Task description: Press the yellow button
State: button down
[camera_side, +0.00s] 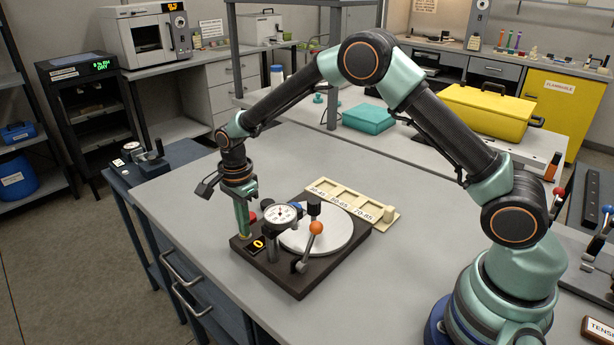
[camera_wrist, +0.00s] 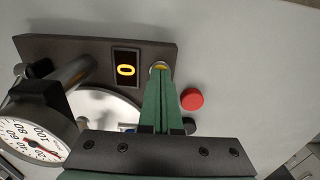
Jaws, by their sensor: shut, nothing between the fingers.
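My gripper (camera_side: 244,232) is shut and empty, pointing straight down over the left corner of the dark base (camera_side: 303,289).
A red button (camera_wrist: 192,99) sits close to the fingers. A dial gauge (camera_side: 281,217), a round light plate (camera_side: 337,236) and a lever with an orange knob (camera_side: 316,228) occupy the base. A labelled beige tray (camera_side: 390,214) lies behind it. The table's front is clear.

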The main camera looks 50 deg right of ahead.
jog(key=shift+r, duration=2.15)
